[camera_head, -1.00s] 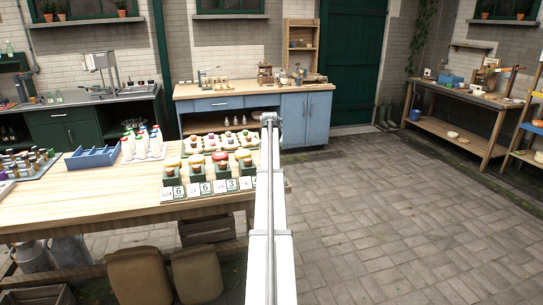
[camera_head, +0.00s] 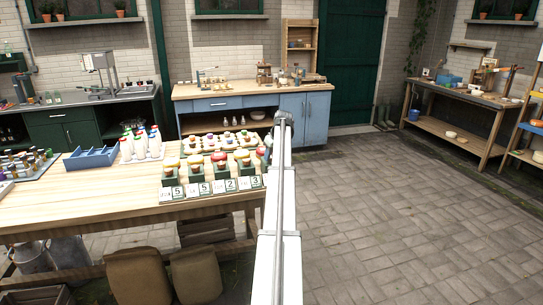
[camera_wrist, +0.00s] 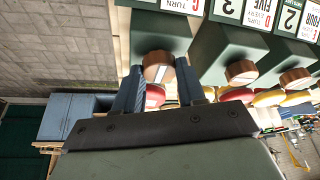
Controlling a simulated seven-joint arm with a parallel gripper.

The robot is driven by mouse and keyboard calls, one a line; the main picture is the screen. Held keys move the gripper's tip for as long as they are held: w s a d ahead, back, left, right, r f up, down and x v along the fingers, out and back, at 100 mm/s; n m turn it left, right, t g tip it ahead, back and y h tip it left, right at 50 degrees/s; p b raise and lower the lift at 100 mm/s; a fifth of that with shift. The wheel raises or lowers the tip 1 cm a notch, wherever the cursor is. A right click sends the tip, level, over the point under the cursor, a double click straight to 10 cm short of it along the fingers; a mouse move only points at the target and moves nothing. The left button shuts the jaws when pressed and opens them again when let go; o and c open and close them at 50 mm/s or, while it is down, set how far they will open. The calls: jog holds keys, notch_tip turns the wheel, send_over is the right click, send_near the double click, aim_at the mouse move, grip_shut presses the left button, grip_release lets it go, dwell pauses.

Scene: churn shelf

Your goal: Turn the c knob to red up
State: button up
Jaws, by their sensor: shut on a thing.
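A row of dark green boxes with round brown knobs stands on the wooden table. The box at the row's right end (camera_head: 244,169) is closest to my arm. In the wrist view, my gripper (camera_wrist: 161,72) has its two blue-grey fingers on either side of a brown knob (camera_wrist: 152,60), shut on it. A pale mark shows on that knob's face. The neighbouring brown knob (camera_wrist: 241,72) is free. I cannot tell for sure which letter belongs to the held knob.
Red and yellow caps top the boxes, such as a red cap (camera_head: 219,156). Counters in front read 5, 5, 2 and 3. A blue tray (camera_head: 91,159) and white bottles (camera_head: 140,145) stand left on the table. The floor to the right is clear.

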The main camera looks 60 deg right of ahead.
dwell(0.4)
jog(key=o, duration=1)
jog(key=shift+o, duration=0.2)
jog(key=shift+r, duration=0.1)
jog(key=v, duration=1.3)
jog(key=shift+r, duration=0.25)
jog(key=shift+s, duration=0.15)
